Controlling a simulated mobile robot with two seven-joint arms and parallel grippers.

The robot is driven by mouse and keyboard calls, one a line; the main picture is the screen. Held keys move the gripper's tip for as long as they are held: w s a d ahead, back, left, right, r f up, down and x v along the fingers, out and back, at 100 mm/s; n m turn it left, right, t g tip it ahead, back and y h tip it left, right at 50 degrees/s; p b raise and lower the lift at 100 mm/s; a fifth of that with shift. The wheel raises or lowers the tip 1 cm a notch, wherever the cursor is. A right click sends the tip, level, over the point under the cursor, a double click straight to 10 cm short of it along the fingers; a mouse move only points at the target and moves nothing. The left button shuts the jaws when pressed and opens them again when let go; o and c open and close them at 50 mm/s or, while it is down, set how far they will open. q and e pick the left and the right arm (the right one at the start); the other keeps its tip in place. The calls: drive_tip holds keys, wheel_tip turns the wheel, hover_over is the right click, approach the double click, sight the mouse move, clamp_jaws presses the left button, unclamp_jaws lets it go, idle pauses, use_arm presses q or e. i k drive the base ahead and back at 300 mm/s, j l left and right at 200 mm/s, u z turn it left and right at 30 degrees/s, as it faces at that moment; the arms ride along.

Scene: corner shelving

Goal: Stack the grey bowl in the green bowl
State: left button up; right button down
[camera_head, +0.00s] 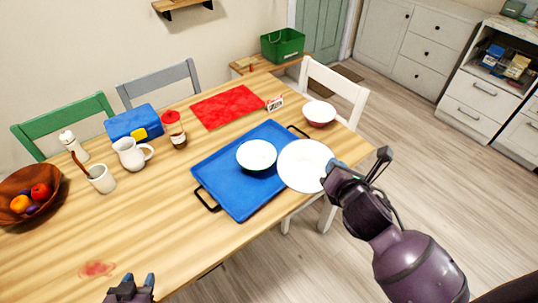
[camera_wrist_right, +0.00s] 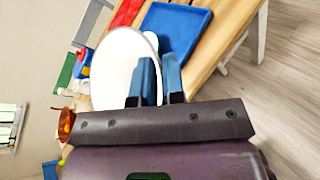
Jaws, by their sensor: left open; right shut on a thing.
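The green bowl (camera_head: 256,155), white inside with a thin dark green rim, stands upright on the blue tray. My right gripper (camera_head: 334,173) is shut on the near right rim of a pale, nearly white round dish (camera_head: 304,166). I take this dish to be the grey bowl; its depth is hard to make out. In the head view it overlaps the tray's right side, beside the green bowl. In the right wrist view the fingers (camera_wrist_right: 157,66) grip its edge, and its pale face (camera_wrist_right: 116,70) shows. My left gripper (camera_head: 138,283) is open and empty at the bottom edge.
The blue tray (camera_head: 222,180) has black handles. A red bowl (camera_head: 319,113), a small box (camera_head: 274,104) and a red mat (camera_head: 227,107) lie behind it. A jar (camera_head: 173,131), a white jug (camera_head: 131,154) and a cup (camera_head: 101,179) stand left. The front left table is mostly clear.

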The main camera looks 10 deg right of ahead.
sight(257, 164)
drive_tip(key=i+l, duration=0.35)
drive_tip(key=i, duration=0.15)
drive_tip(key=i+l+z, duration=0.1)
drive_tip(key=i+l, duration=0.25)
drive_tip(key=i, duration=0.1)
